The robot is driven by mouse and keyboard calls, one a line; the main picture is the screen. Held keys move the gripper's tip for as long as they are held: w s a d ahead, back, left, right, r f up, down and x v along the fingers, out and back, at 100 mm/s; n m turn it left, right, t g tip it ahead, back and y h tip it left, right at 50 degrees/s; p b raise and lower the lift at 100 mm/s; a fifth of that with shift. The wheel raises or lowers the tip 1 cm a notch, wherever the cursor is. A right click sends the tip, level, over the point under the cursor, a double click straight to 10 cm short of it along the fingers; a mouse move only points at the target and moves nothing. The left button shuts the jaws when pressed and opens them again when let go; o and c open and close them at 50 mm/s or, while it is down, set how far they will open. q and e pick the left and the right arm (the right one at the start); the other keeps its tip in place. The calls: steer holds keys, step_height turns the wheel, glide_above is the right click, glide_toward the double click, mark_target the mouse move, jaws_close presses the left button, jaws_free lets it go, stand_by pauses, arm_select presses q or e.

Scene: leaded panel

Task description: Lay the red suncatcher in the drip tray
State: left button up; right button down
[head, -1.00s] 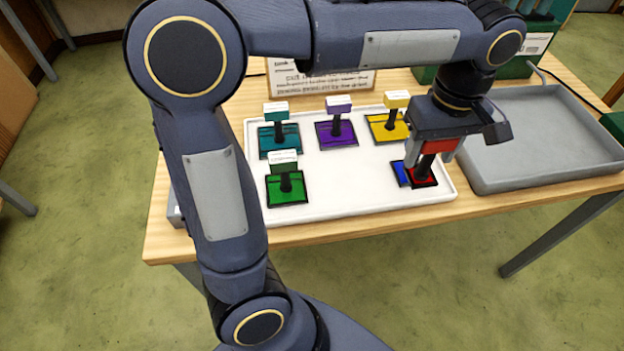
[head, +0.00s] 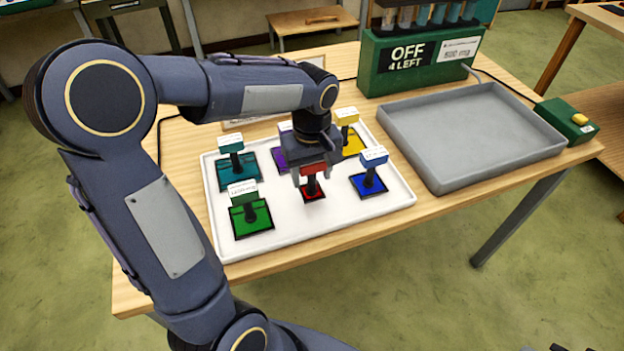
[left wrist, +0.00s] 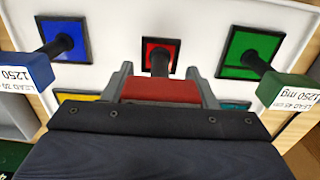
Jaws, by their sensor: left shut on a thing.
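My left gripper (head: 316,172) is shut on the red block atop the red suncatcher's post. The red suncatcher (head: 313,190) has a small dark-edged red pane, below the fingers. It is over the white tray (head: 390,207), between the green and blue suncatchers; I cannot tell whether it touches the tray. In the left wrist view, the red pane (left wrist: 150,47) shows beyond the red block (left wrist: 160,90) between the fingers (left wrist: 160,88). The grey drip tray (head: 470,135) lies to the right, empty. My right gripper is not in view.
Green (head: 251,218), blue (head: 369,184), teal (head: 238,170), yellow (head: 350,138) and purple (head: 280,158) suncatchers stand around the red one. A green rack (head: 415,50) reading "OFF 4 LEFT" is behind the drip tray.

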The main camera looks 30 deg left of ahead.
mark_target(312, 182)
arm_select(q)
steer(key=shift+f, duration=1.45)
steer(key=shift+f, duration=0.25)
steer(key=o, duration=1)
steer(key=shift+r, duration=0.1)
